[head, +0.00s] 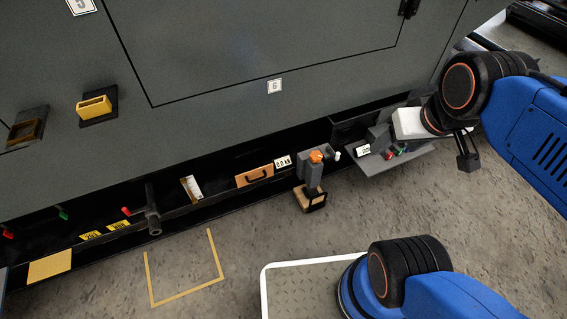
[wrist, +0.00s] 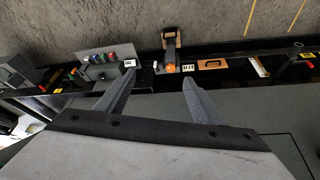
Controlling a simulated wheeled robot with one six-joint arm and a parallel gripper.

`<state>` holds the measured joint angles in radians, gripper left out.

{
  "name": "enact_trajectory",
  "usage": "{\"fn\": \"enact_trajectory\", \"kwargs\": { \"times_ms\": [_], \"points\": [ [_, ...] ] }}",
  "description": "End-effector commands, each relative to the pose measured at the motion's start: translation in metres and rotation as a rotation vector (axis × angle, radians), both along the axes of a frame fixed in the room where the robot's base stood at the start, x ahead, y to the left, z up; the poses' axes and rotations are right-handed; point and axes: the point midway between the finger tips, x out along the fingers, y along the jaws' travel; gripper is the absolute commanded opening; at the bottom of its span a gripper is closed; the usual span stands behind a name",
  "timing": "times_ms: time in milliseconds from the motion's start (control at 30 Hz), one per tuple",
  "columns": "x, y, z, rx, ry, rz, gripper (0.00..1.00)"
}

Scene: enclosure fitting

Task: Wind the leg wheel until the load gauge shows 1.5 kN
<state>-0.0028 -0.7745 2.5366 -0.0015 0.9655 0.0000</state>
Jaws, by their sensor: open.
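The leg (head: 311,176) is a grey upright post under the enclosure's lower edge, standing on a wooden block (head: 314,204). An orange knob-like wheel (head: 315,156) is at its top; it also shows in the wrist view (wrist: 168,69). The load gauge (head: 283,162) is a small white display just left of the wheel and appears to read 0.0 kN. It is too small to read in the wrist view (wrist: 188,68). My gripper (wrist: 158,77) is open and empty. In the head view it is right of the wheel, apart from it, its fingers hard to make out.
A grey shelf (head: 390,158) with coloured knobs juts out right of the leg. An orange panel with a handle (head: 255,176) is left of the gauge. A dark post (head: 152,212) sticks out farther left.

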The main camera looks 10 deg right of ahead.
Motion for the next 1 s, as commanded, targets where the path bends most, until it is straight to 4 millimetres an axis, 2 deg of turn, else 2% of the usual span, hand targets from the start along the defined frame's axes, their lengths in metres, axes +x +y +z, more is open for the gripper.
{"fn": "enact_trajectory", "kwargs": {
  "times_ms": [267,433,767,1000],
  "points": [
    [0.0,0.0,0.0,0.0,0.001,0.001,0.61],
    [0.012,0.001,0.0,-0.008,0.017,0.023,0.61],
    [0.077,0.009,-0.008,-0.049,0.093,0.15,0.61],
    [0.127,0.016,-0.026,-0.076,0.15,0.251,0.61]
  ]
}}
